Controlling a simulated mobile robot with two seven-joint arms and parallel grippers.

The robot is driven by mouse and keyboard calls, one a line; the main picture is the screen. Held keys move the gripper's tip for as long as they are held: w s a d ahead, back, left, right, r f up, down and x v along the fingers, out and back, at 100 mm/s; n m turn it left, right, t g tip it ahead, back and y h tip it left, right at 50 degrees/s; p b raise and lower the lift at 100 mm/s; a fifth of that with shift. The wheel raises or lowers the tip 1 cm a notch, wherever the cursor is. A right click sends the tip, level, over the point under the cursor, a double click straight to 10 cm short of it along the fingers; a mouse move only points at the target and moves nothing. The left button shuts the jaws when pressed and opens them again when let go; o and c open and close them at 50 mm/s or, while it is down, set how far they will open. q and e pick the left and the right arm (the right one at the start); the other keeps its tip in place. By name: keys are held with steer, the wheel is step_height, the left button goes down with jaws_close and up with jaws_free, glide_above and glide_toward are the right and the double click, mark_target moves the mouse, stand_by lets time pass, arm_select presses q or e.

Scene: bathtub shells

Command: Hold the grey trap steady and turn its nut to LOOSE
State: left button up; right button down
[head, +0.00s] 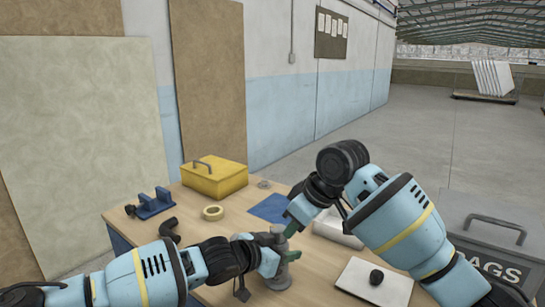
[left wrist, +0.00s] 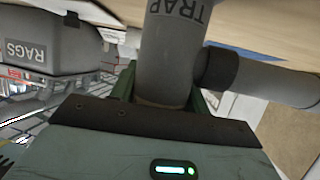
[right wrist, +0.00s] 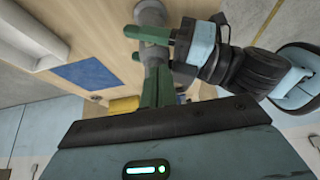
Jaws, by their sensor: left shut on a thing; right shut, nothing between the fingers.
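The grey trap (head: 278,281) stands on the workbench, partly hidden by my grippers. In the left wrist view its body (left wrist: 172,60) is lettered TRAP, with a side pipe (left wrist: 268,82) behind a dark collar (left wrist: 216,68). My left gripper (head: 268,262) is shut on the trap body, its green fingers on either side. My right gripper (head: 291,229) is shut and empty at the trap's upper right. In the right wrist view its closed fingers (right wrist: 156,68) point at the grey trap (right wrist: 150,14); contact is unclear. I cannot make out the nut's marking.
On the workbench are a yellow box (head: 214,180), a tape roll (head: 213,212), a blue fixture (head: 154,205), a black elbow (head: 169,229), a blue sheet (head: 270,209) and a white board with a black knob (head: 375,277). A grey RAGS bin (head: 490,235) stands right.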

arm_select(q)
steer(key=shift+a, duration=0.15)
arm_select(e)
steer(key=shift+r, duration=2.5)
arm_select(q)
steer(key=o, duration=1.1)
steer(key=shift+o, duration=0.2)
steer(key=v, duration=1.2)
